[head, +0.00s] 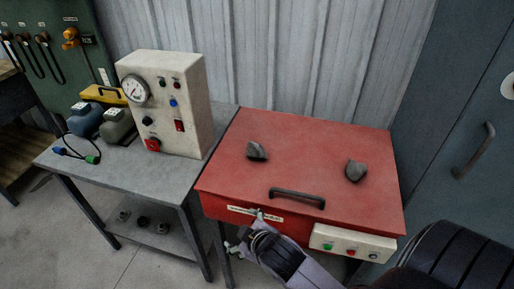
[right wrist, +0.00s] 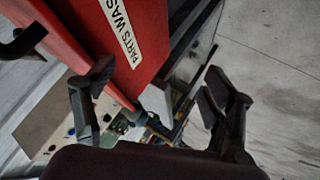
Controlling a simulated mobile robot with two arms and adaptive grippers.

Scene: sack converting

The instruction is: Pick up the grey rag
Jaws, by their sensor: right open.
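Two small grey crumpled lumps lie apart on the red lid of the parts washer: a left lump (head: 257,151) and a right lump (head: 356,171). Either could be the grey rag; I cannot tell which from their looks. My right gripper (head: 241,232) is open and empty in front of the washer's front edge, below and nearer than the lumps. In the right wrist view my right gripper (right wrist: 158,84) shows its two fingers spread, with the washer's red front beside them. Neither lump shows in that view. My left gripper is not in view.
The red parts washer (head: 300,135) has a black lid handle (head: 297,198) and a button panel (head: 352,243) at its front. A grey table (head: 172,180) on the left bears a cream gauge box (head: 180,105) and pumps. A blue-grey cabinet (head: 455,110) stands at the right.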

